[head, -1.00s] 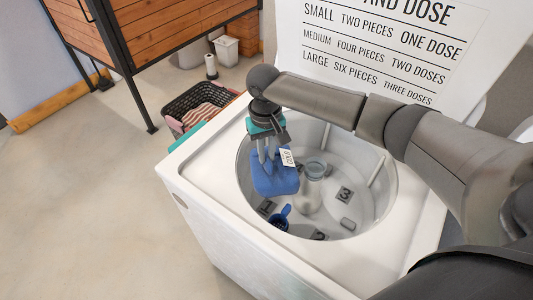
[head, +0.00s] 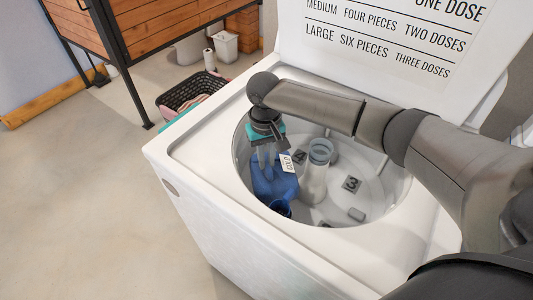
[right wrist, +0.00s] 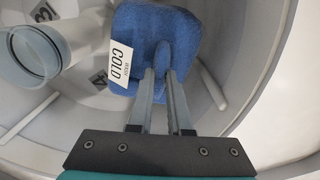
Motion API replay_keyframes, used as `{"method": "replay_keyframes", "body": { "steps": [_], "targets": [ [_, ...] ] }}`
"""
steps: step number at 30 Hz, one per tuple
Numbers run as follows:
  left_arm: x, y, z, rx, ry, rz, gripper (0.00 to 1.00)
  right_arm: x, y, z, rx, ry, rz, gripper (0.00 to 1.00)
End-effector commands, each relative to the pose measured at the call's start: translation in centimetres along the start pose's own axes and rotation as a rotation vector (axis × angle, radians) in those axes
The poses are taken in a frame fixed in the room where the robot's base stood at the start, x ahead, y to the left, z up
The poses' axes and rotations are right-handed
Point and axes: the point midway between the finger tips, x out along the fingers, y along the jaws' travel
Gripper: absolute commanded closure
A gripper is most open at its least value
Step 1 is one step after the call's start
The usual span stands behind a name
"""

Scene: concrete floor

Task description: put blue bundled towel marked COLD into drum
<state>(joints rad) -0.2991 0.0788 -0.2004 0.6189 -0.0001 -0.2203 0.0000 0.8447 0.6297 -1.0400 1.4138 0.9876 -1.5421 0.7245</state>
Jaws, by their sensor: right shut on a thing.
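The blue bundled towel (head: 272,181) has a white tag reading COLD. It also shows in the right wrist view (right wrist: 172,32), where the tag reads WASH COLD. My right gripper (head: 267,160) points down into the drum (head: 392,190) and is shut on the towel; its fingers also show in the right wrist view (right wrist: 162,78). The towel is inside the drum opening, on the left side by the wall. Whether it touches the drum floor I cannot tell. My left gripper is not in view.
A central agitator post (head: 315,178) stands in the drum, right of the towel. Number plates, such as 3 (head: 352,184), mark the drum floor. The raised lid (head: 400,50) is behind. A dark basket (head: 193,91) stands on the floor.

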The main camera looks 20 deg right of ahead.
Motion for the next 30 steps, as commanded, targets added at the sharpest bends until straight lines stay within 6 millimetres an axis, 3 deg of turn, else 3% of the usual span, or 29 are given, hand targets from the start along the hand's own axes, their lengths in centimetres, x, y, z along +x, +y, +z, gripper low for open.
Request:
{"method": "replay_keyframes", "body": {
  "steps": [16,29,30],
  "targets": [
    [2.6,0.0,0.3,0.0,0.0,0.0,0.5,6.7,-0.2,0.0,0.0,0.0,-0.002,1.0],
    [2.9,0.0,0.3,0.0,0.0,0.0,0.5,7.5,-0.2,-0.1,-0.001,0.001,-0.001,1.0],
    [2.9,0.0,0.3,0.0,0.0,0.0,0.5,7.5,-0.2,-0.1,-0.001,0.001,-0.001,0.8]
  ]
}}
